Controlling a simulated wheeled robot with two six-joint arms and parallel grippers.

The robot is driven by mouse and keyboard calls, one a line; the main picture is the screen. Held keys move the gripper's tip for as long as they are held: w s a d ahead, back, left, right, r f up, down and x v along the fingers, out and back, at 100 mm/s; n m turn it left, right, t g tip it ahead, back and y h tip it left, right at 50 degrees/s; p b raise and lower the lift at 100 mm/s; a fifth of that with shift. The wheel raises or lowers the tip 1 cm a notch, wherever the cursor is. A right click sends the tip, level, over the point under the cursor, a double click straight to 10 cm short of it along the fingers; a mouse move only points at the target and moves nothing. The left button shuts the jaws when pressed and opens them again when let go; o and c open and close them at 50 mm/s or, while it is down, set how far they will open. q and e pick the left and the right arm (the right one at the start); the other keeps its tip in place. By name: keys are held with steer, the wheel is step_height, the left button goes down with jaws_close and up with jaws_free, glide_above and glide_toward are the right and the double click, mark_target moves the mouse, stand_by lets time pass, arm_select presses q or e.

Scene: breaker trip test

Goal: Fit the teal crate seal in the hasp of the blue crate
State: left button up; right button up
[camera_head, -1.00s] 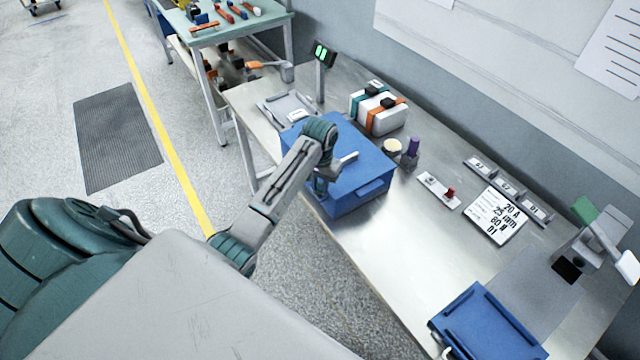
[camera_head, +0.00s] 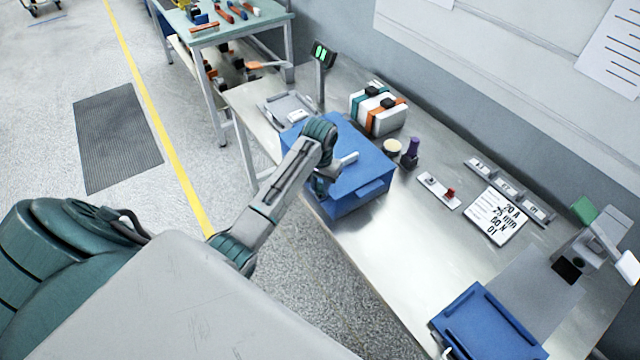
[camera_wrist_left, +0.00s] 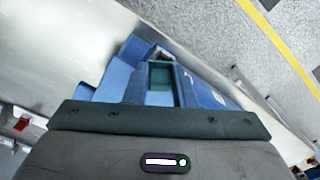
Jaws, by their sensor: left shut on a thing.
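The blue crate (camera_head: 362,168) stands on the metal bench, its lid closed. My left gripper (camera_head: 321,187) is at the crate's near left side, low against its front face, and is shut. In the left wrist view a small teal piece, which looks like the teal crate seal (camera_wrist_left: 160,75), shows just beyond the gripper body, in front of the blue crate (camera_wrist_left: 205,92). The hasp cannot be made out clearly, and the fingertips are mostly hidden. I cannot tell whether the seal touches the hasp. My right gripper is not in view.
A white case with teal and orange straps (camera_head: 378,112) stands behind the crate. A grey tray (camera_head: 283,108) is at the left, and a purple-topped stamp (camera_head: 412,152) and a red-button box (camera_head: 440,190) are at the right. A blue tray (camera_head: 485,322) lies at the near right.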

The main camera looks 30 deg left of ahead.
arm_select(q)
steer(key=shift+f, duration=0.35)
steer(key=shift+r, duration=0.35)
stand_by(0.3)
stand_by(0.9)
steer(key=shift+f, duration=0.35)
stand_by(0.6)
steer(key=shift+r, duration=0.35)
stand_by(0.4)
steer(key=shift+w, duration=0.1)
steer(key=shift+f, duration=0.3)
stand_by(1.2)
steer(key=shift+r, duration=0.3)
stand_by(0.3)
